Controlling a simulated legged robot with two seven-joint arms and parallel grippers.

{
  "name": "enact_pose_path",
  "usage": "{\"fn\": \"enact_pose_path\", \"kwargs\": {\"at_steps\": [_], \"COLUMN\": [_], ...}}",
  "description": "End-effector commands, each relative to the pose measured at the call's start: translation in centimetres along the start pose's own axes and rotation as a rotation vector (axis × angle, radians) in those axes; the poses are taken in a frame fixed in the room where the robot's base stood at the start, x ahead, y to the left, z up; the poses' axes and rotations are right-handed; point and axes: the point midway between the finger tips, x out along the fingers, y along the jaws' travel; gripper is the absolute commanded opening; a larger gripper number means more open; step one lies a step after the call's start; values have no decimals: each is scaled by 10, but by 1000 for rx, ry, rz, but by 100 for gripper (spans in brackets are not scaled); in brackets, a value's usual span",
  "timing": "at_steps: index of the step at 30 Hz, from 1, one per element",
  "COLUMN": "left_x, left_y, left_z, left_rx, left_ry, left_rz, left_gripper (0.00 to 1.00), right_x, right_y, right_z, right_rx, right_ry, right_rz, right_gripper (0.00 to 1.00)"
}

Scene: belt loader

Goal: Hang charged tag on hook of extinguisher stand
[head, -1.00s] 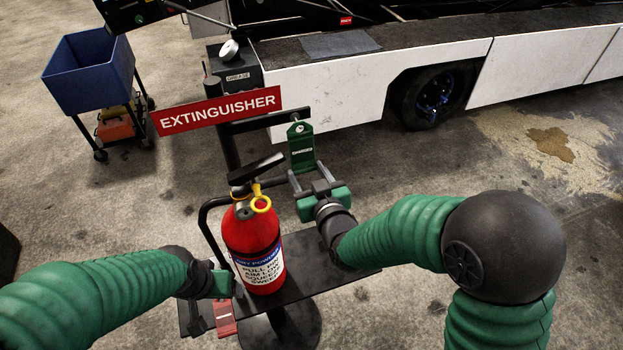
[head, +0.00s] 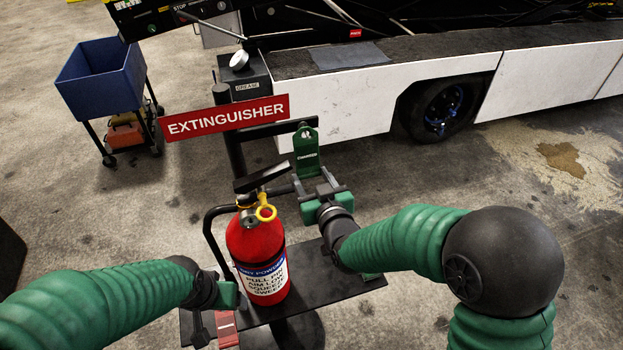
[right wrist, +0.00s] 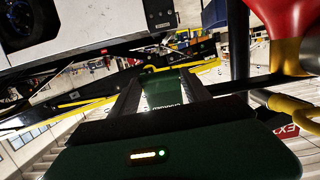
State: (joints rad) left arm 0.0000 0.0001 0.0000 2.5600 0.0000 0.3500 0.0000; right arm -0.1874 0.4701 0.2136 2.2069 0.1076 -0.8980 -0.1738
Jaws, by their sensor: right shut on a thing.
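The green charged tag (head: 307,153) is upright, with a hole near its top. It is at the end of the stand's dark hook arm (head: 275,130); I cannot tell whether the hook passes through the hole. My right gripper (head: 316,186) is shut on the tag's lower part. In the right wrist view the tag (right wrist: 166,90) shows between the fingers. The red extinguisher (head: 257,250) stands upright on the stand's black shelf (head: 325,285), left of the right gripper. My left gripper (head: 228,295) is beside the extinguisher's lower left side; its fingers are unclear.
The red EXTINGUISHER sign (head: 226,117) is on the post left of the tag. A red tag (head: 227,328) is below my left gripper. A white belt loader (head: 370,95) is behind the stand. A blue bin cart (head: 102,80) is at back left.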

Motion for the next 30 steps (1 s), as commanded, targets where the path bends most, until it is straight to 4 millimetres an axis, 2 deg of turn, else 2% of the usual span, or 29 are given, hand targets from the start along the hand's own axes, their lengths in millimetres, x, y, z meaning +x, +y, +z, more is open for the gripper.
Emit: {"fn": "enact_pose_path", "kwargs": {"at_steps": [2, 3, 8, 30], "left_x": [0, 0, 0, 0], "left_y": [0, 0, 0, 0], "left_z": [0, 0, 0, 0], "left_rx": [0, 0, 0, 0], "left_ry": [0, 0, 0, 0], "left_rz": [0, 0, 0, 0], "left_gripper": [76, 76, 76, 76], "right_x": [0, 0, 0, 0], "right_y": [0, 0, 0, -4], "right_z": [0, 0, 0, 0], "right_rx": [0, 0, 0, -3], "right_ry": [0, 0, 0, -2], "right_rz": [0, 0, -1, -9], "right_gripper": [16, 60, 80, 80]}}
